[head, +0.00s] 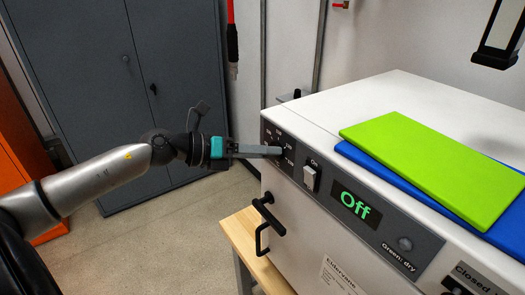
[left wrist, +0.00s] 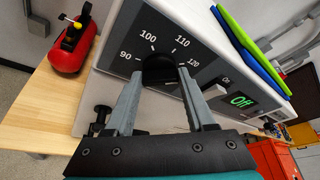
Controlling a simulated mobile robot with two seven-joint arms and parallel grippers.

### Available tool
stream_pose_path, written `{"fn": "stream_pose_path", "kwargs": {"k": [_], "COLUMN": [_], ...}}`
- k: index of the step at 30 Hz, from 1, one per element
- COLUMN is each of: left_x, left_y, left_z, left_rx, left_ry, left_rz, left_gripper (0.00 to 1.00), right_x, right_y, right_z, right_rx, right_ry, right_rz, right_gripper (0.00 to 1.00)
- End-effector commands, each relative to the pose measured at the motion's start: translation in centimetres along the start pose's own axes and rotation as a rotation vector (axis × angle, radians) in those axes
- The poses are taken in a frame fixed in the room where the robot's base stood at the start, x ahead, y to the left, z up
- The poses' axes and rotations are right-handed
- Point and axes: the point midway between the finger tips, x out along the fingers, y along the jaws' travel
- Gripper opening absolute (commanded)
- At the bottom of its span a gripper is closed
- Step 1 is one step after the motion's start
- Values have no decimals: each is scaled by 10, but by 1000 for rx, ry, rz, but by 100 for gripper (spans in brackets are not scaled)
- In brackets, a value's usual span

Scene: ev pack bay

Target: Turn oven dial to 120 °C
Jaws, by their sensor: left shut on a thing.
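The white oven (head: 380,115) stands on a wooden bench, with a dark control panel on its front. The black dial (left wrist: 160,70) shows in the left wrist view, with marks 90, 100, 110 and 120 around it. My left gripper (head: 276,151) reaches the panel from the left and is shut on the dial; its two fingers (left wrist: 163,88) lie on either side of the knob. The dial's pointer is not clear to me, so I cannot tell its setting. The display (head: 355,205) reads "Off" in green. My right gripper is not in view.
A white rocker switch (head: 311,178) sits right of the dial. A black door handle (head: 264,222) juts out below. Green (head: 435,150) and blue (head: 400,180) boards lie on the oven. A red tank (left wrist: 72,42) stands on the wooden bench (left wrist: 40,105). Grey cabinets (head: 100,80) stand behind.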

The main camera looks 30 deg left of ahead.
Motion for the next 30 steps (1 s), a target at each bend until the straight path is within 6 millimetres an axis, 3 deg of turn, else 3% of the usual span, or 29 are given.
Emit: {"fn": "stream_pose_path", "kwargs": {"k": [6, 7, 14, 23, 30], "left_x": [0, 0, 0, -1, -13], "left_y": [0, 0, 0, 0, 1], "left_z": [0, 0, 0, 0, -2], "left_rx": [-1, -2, -2, -3, -7], "left_ry": [0, 0, 0, 0, 1], "left_rz": [0, 0, 0, 0, 1], "left_gripper": [0, 58, 84, 85, 85], "right_x": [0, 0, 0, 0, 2], "right_y": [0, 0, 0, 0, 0], "right_z": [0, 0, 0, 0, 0], "right_rx": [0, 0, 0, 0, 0], "right_ry": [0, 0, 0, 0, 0], "right_rz": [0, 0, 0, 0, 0], "right_gripper": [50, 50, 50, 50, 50]}}
